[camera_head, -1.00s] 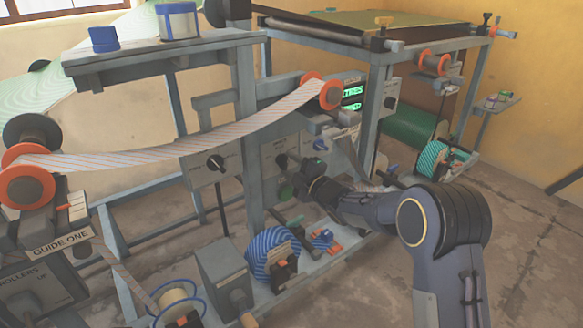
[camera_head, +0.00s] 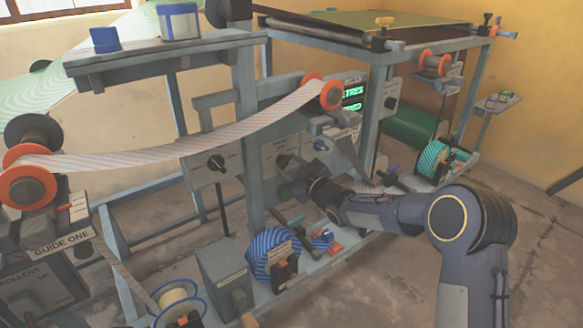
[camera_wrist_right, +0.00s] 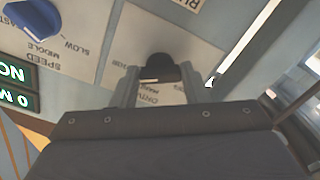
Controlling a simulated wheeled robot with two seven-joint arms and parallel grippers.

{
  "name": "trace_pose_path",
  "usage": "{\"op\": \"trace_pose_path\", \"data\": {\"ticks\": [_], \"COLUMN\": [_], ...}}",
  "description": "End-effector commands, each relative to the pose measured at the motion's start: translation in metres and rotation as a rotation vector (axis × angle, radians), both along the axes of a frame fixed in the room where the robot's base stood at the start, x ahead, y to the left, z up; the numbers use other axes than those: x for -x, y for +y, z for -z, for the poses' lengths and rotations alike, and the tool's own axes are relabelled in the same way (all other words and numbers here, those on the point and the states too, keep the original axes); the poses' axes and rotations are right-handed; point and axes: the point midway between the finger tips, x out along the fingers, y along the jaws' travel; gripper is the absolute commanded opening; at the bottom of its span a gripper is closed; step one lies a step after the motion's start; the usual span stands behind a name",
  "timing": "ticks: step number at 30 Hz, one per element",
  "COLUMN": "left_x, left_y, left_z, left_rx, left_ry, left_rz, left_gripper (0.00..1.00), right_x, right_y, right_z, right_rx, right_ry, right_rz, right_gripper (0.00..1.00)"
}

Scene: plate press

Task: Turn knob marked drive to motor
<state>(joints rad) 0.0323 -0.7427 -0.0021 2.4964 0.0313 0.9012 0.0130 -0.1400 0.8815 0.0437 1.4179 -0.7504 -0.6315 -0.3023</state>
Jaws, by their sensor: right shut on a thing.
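The drive knob (camera_wrist_right: 163,68) is black and round, with a pale pointer bar, in the right wrist view. It sits on a pale plate (camera_wrist_right: 160,95) lettered "DRIVE", seen upside down and partly hidden by my gripper. My right gripper (camera_wrist_right: 165,86) has its fingers on both sides of the knob and is shut on it. Which mark the pointer faces is hard to tell. My left gripper is not in view.
A blue speed knob (camera_wrist_right: 45,18) on its own plate is beside the drive plate, with a green-lettered display (camera_wrist_right: 20,88) near it. Another black knob (camera_head: 216,162) is on the panel left. A striped paper web (camera_head: 190,140) runs above. Blue-striped (camera_head: 270,252) and teal rolls (camera_head: 432,160) stand low.

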Motion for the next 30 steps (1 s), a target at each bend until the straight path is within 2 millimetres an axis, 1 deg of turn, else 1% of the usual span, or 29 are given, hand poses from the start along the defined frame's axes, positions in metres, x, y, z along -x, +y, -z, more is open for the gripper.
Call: {"op": "trace_pose_path", "data": {"ticks": [16, 17, 21, 30], "left_x": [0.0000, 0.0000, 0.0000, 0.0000], "left_y": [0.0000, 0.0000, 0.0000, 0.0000], "left_z": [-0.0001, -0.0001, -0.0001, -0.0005], "left_rx": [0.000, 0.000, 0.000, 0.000], "left_ry": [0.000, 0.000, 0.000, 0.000], "left_rz": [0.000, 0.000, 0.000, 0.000], "left_gripper": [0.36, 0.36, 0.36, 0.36], "right_x": [0.0001, 0.0001, 0.0001, 0.0010], "right_y": [0.0000, 0.0000, -0.0001, -0.0008], "right_z": [0.0009, 0.0009, 0.0008, 0.0003], "right_rx": [-0.022, -0.022, -0.021, -0.019], "right_ry": [0.018, 0.018, 0.016, 0.015], "right_rz": [0.001, 0.001, 0.000, 0.000], "right_gripper": [0.18, 0.43, 0.62, 0.63]}}
